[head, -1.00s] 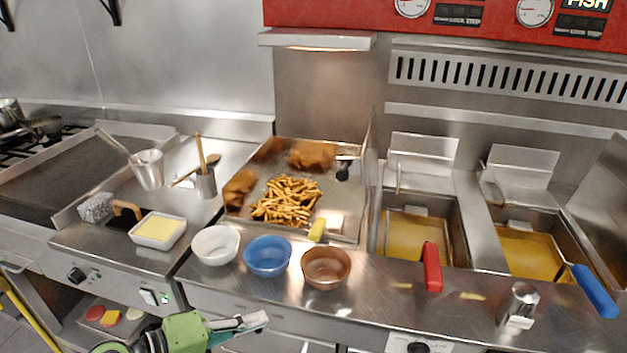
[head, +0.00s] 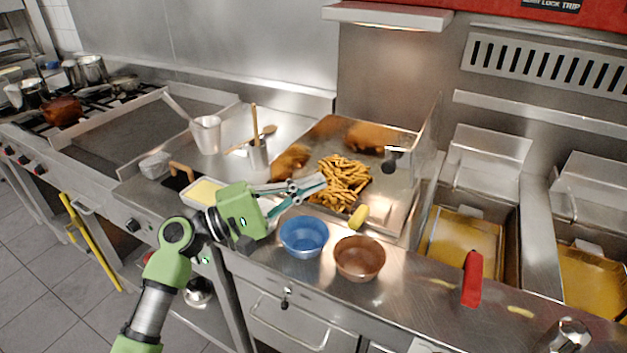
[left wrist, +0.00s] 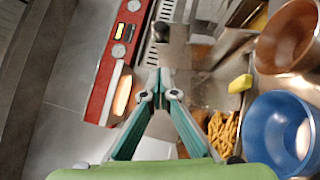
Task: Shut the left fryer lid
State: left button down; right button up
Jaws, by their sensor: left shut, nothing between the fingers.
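The left fryer (head: 462,243) stands at the right, with a red-handled basket in yellow oil. Its steel lid (head: 490,155) is raised and leans back behind the oil well. My right gripper is not in view.
A blue bowl (head: 304,236) and a brown bowl (head: 360,257) stand at the counter's front. The fries tray (head: 398,214) has a raised right wall beside the fryer. The red basket handle (head: 472,278) sticks out forward. The right fryer (head: 594,275) is also open.

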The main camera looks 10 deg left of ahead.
pick_arm(q)
jog(key=w+d+r+p, duration=0.2)
jog(key=d+p, duration=0.2)
jog(key=d, duration=0.5)
jog(key=shift+w+d, duration=0.2)
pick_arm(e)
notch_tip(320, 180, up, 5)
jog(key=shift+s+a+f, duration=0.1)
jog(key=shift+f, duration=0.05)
pick_arm(q)
jog(key=shift+r, duration=0.1)
jog(key=shift+r, duration=0.1)
